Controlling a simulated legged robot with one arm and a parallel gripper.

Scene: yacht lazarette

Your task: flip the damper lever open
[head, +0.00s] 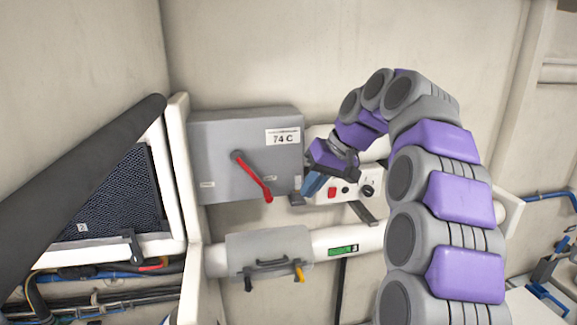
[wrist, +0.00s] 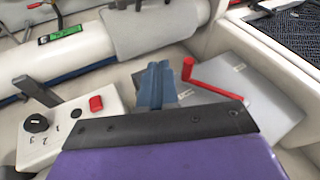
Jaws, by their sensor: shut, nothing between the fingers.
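A red lever (head: 252,176) sits on the front of a grey box (head: 215,130) marked 74 C. It slants from its pivot at upper left down to a knob at lower right. It also shows in the wrist view (wrist: 212,80), right of my fingers. I cannot read a label naming it the damper lever. My gripper (head: 310,190) is shut and empty, right of the lever and apart from it, near the box's right edge. In the wrist view its blue fingers (wrist: 155,85) are together, pointing toward the wall equipment.
A white panel (head: 351,186) with a red button and black knob is right of my gripper. A pipe (head: 345,236) with a grey handled cover (head: 268,248) runs below. A dark bar (head: 80,185) and a white-framed mesh panel (head: 115,195) are at left.

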